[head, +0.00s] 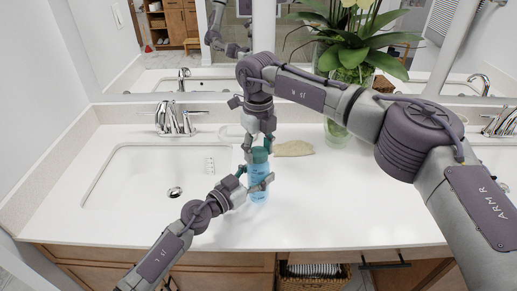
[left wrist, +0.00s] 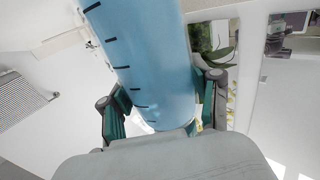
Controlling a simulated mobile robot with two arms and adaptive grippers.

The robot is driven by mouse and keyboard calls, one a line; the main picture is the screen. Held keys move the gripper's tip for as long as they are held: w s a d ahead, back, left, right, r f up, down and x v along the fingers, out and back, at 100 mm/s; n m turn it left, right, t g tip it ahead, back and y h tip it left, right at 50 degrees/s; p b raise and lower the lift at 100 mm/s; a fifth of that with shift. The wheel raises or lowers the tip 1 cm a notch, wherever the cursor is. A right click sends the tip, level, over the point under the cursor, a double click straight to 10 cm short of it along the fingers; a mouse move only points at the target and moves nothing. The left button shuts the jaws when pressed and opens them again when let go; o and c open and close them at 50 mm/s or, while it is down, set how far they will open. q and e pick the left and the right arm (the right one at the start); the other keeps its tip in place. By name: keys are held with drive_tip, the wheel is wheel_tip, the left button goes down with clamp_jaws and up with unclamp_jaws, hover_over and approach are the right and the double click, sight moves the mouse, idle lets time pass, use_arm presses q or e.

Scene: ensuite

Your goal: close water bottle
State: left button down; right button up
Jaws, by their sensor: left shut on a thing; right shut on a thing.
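The blue water bottle (head: 259,181) stands upright on the white counter, right of the left sink. Its teal cap (head: 260,155) is at the top of the bottle; whether it is fully seated cannot be told. My left gripper (head: 257,185) is shut around the bottle's body from the left. In the left wrist view the blue bottle (left wrist: 155,60) with dark marks lies between the gripper's fingers (left wrist: 165,115). My right gripper (head: 259,146) comes down from above and is shut on the cap, partly hiding it.
The left sink (head: 130,180) with its faucet (head: 175,120) is left of the bottle. A beige cloth (head: 294,149) lies behind right of it. A glass vase (head: 337,130) with a plant stands farther back. The counter's front right (head: 330,220) is clear.

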drive_tip(key=m, duration=1)
drive_tip(key=o, duration=1.4)
drive_tip(key=shift+c, duration=0.2)
wheel_tip(320, 180, up, 12)
use_arm(q)
drive_tip(key=shift+c, duration=0.8)
unclamp_jaws()
